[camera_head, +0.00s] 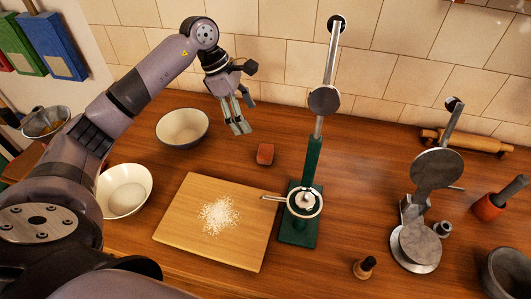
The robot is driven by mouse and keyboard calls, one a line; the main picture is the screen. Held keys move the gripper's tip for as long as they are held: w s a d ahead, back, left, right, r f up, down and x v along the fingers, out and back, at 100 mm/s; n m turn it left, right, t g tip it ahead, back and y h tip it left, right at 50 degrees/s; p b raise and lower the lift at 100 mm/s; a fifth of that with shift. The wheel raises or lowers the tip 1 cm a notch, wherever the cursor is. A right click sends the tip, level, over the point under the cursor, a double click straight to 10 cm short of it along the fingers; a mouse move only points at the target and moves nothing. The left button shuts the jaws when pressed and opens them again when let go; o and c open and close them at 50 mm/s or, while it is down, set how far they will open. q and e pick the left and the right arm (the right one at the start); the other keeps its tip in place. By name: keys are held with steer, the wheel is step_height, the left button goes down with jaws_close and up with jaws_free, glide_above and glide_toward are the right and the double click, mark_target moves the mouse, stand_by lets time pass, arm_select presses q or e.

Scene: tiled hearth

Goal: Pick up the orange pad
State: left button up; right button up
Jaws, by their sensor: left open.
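The orange pad (265,154) is a small reddish-orange block. It lies flat on the wooden counter behind the cutting board, left of the green-based stand. My left gripper (241,120) is open and empty, its fingers pointing down. In the picture it is above and slightly left of the pad, apart from it. Its exact height over the counter is hard to tell. My right gripper does not show.
A cutting board (180,228) with white grains lies in front. Two bowls (182,127) (124,190) stand at left. The tall green stand (314,165) is close right of the pad. A grey metal press (418,205) and rolling pin (468,141) are farther right.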

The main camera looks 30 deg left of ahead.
arm_select(q)
steer(key=p, duration=0.2)
glide_toward(263, 149)
steer(key=x, duration=0.5)
steer(key=shift+w+r, duration=0.1)
steer(key=shift+w, duration=0.2)
steer(key=p+x, duration=0.1)
steer(key=x, duration=0.1)
steer(key=p+x, duration=0.1)
steer(key=x, duration=0.1)
steer(key=shift+s+d+p, duration=0.15)
steer(key=shift+s+p, duration=0.2)
steer(key=shift+s, duration=0.05)
steer(key=shift+w+d+f, duration=0.1)
steer(key=shift+d+f, duration=0.1)
steer(key=shift+f, duration=0.45)
steer(key=shift+c, duration=0.5)
steer(key=c, duration=0.9)
